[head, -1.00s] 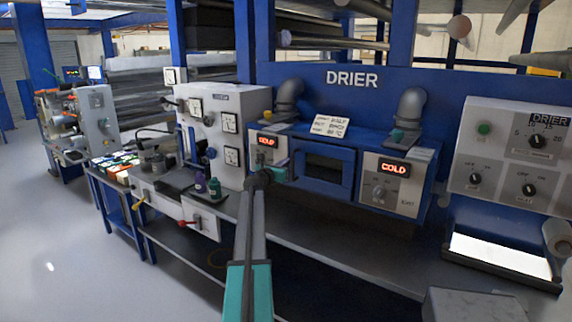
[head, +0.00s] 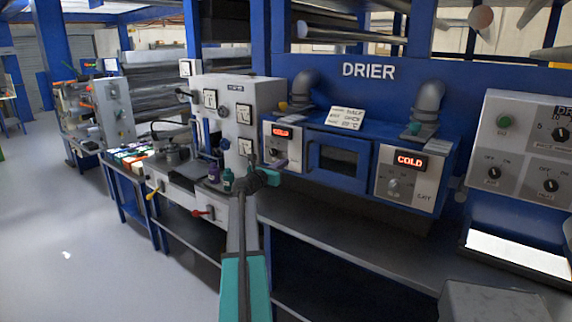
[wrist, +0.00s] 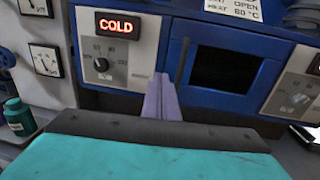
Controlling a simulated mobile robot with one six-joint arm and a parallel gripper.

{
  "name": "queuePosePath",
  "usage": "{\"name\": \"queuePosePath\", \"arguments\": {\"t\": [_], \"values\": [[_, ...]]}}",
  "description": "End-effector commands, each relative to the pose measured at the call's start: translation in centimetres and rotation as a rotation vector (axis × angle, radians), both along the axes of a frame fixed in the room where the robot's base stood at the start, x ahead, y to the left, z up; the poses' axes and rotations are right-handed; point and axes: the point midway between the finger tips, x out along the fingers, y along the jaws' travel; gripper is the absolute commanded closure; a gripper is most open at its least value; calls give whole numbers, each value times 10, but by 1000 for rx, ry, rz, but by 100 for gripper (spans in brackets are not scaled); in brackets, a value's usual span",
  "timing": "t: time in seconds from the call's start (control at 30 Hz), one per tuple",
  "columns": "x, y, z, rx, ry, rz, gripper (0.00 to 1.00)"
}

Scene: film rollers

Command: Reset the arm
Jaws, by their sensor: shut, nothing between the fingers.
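My gripper (head: 279,166) is at the end of my raised teal and grey arm, in front of the drier's left control panel in the head view. In the wrist view its purple fingers (wrist: 161,100) are together and empty, pointing at the blue drier front just right of the panel with the red COLD display (wrist: 117,24). The gripper appears apart from the drier, though the exact gap is hard to tell. My own wrist housing fills the lower part of the wrist view.
The blue drier (head: 338,160) has a dark window and a right COLD display (head: 410,161). Small bottles (head: 214,173) stand left of my gripper on the bench; a teal bottle shows in the wrist view (wrist: 19,117). A grey control box (head: 525,135) is at right. Open floor (head: 60,240) lies left.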

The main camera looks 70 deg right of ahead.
Motion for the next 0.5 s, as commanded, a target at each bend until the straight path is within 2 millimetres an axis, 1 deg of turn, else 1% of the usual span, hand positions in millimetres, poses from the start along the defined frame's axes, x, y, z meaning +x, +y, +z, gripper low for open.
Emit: {"name": "queuePosePath", "arguments": {"t": [0.03, 0.13, 0.5], "values": [[1, 4, -1, 0, 0, 0, 100], [2, 7, 0, 0, 0, 0, 100], [4, 8, 0, 0, 0, 1, 100]]}}
